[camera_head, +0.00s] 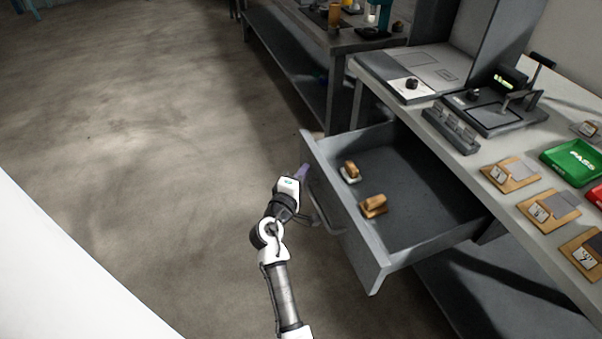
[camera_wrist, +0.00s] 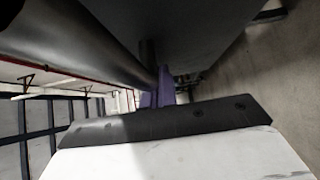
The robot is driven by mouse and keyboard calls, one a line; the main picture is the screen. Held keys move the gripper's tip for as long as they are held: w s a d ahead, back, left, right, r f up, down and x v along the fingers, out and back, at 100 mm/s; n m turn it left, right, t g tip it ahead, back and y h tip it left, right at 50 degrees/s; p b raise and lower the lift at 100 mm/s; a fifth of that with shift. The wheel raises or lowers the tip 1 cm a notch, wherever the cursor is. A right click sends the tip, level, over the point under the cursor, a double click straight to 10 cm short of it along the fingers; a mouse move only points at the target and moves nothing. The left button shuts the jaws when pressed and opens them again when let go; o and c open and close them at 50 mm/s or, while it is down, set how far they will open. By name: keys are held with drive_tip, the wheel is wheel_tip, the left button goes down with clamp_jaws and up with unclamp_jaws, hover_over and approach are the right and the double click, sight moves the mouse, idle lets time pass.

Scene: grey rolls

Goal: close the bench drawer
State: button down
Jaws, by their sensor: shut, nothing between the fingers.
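The bench drawer (camera_head: 413,218) is pulled well out from under the bench top in the head view. Two small brown-handled items, one at the back left (camera_head: 350,171) and one nearer the front (camera_head: 374,206), lie inside it. My gripper (camera_head: 302,172) is at the outer side of the drawer front, near its left end and close to the bar handle (camera_head: 324,215). Its purple fingers are shut with nothing held; they also show in the wrist view (camera_wrist: 157,95), close to a dark bar and a grey panel. I cannot tell whether they touch the drawer.
The bench top (camera_head: 440,125) carries a black device (camera_head: 499,108), several wooden blocks with cards, and a green PASS tray (camera_head: 575,160). Another cluttered bench (camera_head: 345,42) stands behind. Open concrete floor (camera_head: 150,130) lies left of the drawer.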

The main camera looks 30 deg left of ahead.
drive_tip(key=p, duration=0.5)
hover_over(397, 160)
drive_tip(key=shift+s+a, duration=0.2)
drive_tip(key=shift+s, duration=0.15)
drive_tip(key=shift+w+d+r, duration=0.15)
drive_tip(key=shift+w+d, duration=0.05)
drive_tip(key=shift+w, duration=0.05)
